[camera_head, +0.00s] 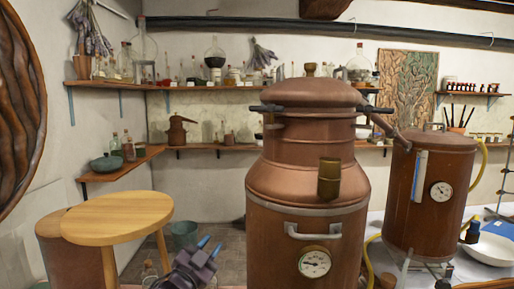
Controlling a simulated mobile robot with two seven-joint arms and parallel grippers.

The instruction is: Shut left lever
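A large copper still (307,180) stands in the centre with a domed lid (315,94). A dark left lever (266,109) sticks out sideways to the left at the base of the lid. A matching dark right lever (376,109) sticks out on the other side. My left gripper (210,245) is at the bottom, left of the still's body and well below the left lever, touching nothing that I can see. Its two blue fingertips are apart with nothing between them. My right gripper does not show.
A round wooden stool (117,218) stands at the left. A second copper vessel (430,195) with a gauge stands at the right, joined to the still by a pipe. A white bowl (492,249) is beside it. Shelves with bottles line the back wall.

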